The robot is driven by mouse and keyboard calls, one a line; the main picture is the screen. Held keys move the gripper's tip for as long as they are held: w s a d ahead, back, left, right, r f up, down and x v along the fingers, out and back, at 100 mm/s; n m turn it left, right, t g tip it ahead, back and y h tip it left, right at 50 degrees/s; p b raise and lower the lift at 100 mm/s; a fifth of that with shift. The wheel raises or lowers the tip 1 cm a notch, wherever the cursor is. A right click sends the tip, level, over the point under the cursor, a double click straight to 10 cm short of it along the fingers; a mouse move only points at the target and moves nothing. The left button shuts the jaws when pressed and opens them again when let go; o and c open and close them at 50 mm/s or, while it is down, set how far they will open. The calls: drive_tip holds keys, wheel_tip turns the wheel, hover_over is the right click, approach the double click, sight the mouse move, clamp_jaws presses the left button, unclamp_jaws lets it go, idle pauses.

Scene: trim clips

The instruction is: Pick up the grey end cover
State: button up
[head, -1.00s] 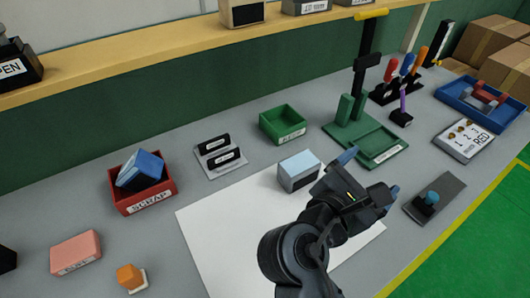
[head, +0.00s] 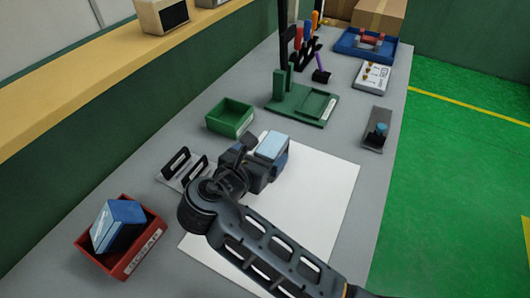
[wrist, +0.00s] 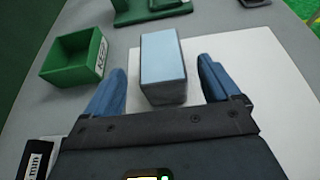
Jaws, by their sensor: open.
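A block with a pale blue-grey top and darker grey sides (head: 271,146), which I take for the grey end cover, stands on a white sheet (head: 325,185). In the wrist view the block (wrist: 162,62) lies between the two blue fingers of my gripper (wrist: 160,68), with a gap on each side. The gripper is open and holds nothing. In the head view my gripper (head: 262,165) is at the near left of the block and hides its lower part.
A green bin (head: 230,117) stands behind the block, and a green fixture (head: 300,104) is farther back. A black-and-grey rack (head: 183,168) and a red scrap bin (head: 150,240) are left. The sheet's right side is clear.

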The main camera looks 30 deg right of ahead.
sight(269, 149)
drive_tip(key=b+x, duration=0.3)
drive_tip(key=shift+f, duration=0.25)
drive_tip(key=shift+w+d+f+b, duration=0.1)
drive_tip(key=shift+w+d+b, duration=0.15)
drive_tip(key=shift+d+b, duration=0.25)
drive_tip(key=shift+w+d+f+b, duration=0.1)
drive_tip(key=shift+w+d+b, duration=0.2)
drive_tip(key=shift+d+b, duration=0.15)
drive_tip(key=shift+r, duration=0.1)
drive_tip(key=c, duration=1.1)
drive_tip(key=shift+c, duration=0.2)
